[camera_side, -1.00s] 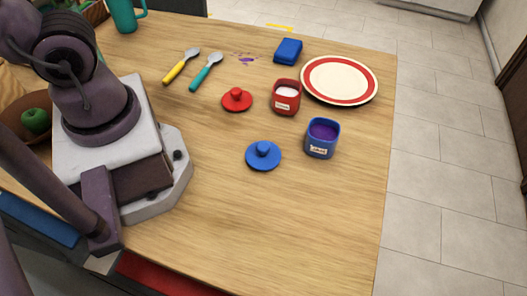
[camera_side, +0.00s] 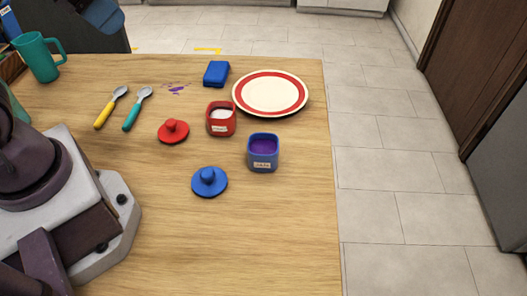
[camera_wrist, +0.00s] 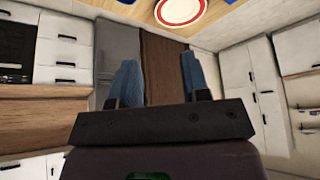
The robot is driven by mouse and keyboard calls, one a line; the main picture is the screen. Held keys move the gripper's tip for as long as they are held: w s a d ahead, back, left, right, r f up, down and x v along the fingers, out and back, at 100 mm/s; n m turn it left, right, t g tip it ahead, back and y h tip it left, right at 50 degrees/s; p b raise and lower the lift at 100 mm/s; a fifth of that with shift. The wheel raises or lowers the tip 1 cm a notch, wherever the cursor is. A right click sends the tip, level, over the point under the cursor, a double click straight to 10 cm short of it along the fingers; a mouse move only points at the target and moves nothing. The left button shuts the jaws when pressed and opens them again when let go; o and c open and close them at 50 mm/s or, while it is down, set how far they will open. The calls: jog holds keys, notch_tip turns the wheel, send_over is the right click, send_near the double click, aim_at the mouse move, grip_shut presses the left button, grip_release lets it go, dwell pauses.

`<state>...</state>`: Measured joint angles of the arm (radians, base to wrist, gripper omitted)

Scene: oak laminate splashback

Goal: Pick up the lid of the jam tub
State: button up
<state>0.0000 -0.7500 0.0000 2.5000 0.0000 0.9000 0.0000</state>
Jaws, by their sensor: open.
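Two small tubs stand open on the wooden table. The blue tub (camera_side: 263,163) holds something purple, and the red tub (camera_side: 221,127) holds something pale. Their labels are too small to read surely. A round blue lid (camera_side: 209,186) with a knob lies flat in front and left of the blue tub, apart from it. A round red lid (camera_side: 173,134) with a knob lies left of the red tub. My gripper (camera_wrist: 159,63) shows in the wrist view with its two blue fingers spread and nothing between them. Neither lid is clearly seen there.
A red-rimmed plate (camera_side: 270,93) and a blue block-like item (camera_side: 216,73) lie behind the tubs. A yellow-handled spoon (camera_side: 110,107), a teal-handled spoon (camera_side: 137,108) and a purple smear (camera_side: 176,89) are at left. A teal mug (camera_side: 39,57) stands far left. The table's front is clear.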

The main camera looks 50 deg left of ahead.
jog(key=o, duration=0.3)
